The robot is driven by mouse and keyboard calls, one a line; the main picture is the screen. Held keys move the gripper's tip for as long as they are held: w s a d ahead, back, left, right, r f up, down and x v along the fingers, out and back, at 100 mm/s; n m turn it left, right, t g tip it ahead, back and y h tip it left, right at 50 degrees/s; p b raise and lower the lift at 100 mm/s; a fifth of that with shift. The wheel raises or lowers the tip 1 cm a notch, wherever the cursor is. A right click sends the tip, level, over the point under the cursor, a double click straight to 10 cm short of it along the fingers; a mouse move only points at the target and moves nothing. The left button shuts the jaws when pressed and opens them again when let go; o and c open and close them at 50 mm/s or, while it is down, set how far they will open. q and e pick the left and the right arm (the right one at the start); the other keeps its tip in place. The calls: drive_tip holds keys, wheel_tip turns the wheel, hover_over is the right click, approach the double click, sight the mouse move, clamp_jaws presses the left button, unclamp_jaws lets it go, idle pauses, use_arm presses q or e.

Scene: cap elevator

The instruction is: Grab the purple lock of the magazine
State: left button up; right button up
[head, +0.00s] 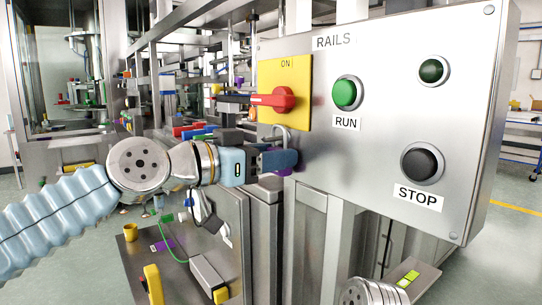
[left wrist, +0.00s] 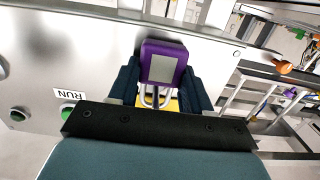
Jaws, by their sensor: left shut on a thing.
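The purple lock (left wrist: 163,62) sits between the two dark fingers of my left gripper (left wrist: 160,88) in the left wrist view, with a grey plate on its face and a metal shackle beside it. In the head view my left gripper (head: 284,160) is at the left edge of the control panel, under the yellow ON plate (head: 297,78) with its red switch (head: 276,100). It is shut on the lock. There the fingers hide most of the lock, and the grey shackle (head: 284,133) shows above them. My right gripper is not in view.
The steel control panel (head: 400,60) carries a green RUN button (head: 344,93), a black STOP button (head: 422,162) and a dark green lamp (head: 433,71). Machine frames and rails stand behind my left arm. A lower bench holds a yellow cup (head: 130,232) and a green cable.

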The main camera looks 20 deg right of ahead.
use_arm(q)
drive_tip(key=shift+d+r, duration=0.1)
drive_tip(key=shift+d, duration=0.05)
idle(0.4)
idle(0.6)
drive_tip(key=shift+r, duration=0.1)
idle(0.4)
drive_tip(key=shift+b, duration=0.6)
idle(0.9)
idle(0.4)
